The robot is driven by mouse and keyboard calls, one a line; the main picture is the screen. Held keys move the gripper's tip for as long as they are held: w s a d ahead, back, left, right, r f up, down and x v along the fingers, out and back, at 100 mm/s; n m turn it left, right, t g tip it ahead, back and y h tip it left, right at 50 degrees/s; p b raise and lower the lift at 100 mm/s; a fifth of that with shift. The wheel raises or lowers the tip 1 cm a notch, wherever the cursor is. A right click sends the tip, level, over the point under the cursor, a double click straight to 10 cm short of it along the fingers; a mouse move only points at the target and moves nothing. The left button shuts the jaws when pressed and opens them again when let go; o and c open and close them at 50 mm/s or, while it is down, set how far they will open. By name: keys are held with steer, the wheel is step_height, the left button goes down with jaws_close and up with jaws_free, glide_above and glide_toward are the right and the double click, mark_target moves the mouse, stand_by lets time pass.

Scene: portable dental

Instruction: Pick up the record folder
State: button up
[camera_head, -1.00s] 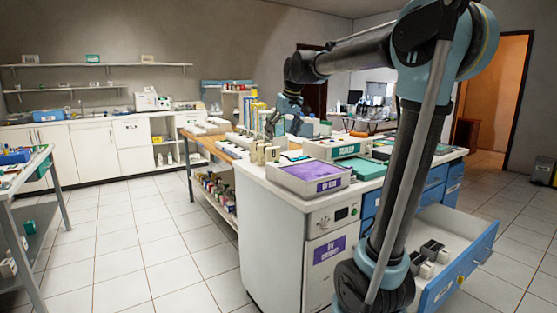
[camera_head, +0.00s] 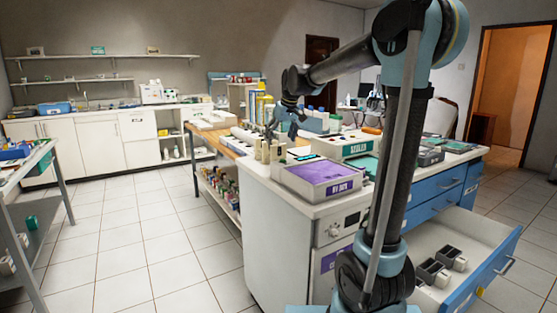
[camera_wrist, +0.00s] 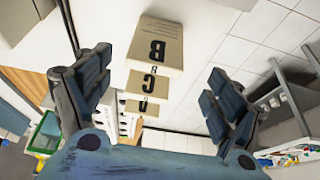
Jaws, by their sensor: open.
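My gripper (camera_head: 284,124) is over the far left end of the white counter, close above a few upright beige blocks (camera_head: 270,150). In the wrist view my gripper (camera_wrist: 157,68) is open, with its fingers wide apart and nothing held. The B piece is nearest. I cannot tell whether one of these is the record folder. Yellow and blue upright binders (camera_head: 258,106) stand behind my gripper in the head view.
A purple-topped tray (camera_head: 322,178) and a green-labelled tray (camera_head: 356,148) sit on the counter near my gripper. An open drawer (camera_head: 490,268) juts out at the right, holding dark-topped boxes (camera_head: 434,270). Tiled floor (camera_head: 130,240) is free at the left.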

mark_target(279, 145)
steer(key=x, duration=0.4)
steer(key=shift+w+f, duration=0.2)
steer(key=shift+f, duration=0.15)
steer(key=shift+w+x, duration=0.15)
steer(key=shift+x, duration=1.15)
steer(key=shift+w+x, duration=0.15)
steer(key=shift+x, duration=1.1)
steer(key=shift+d+r, duration=0.1)
steer(key=c, duration=1.2)
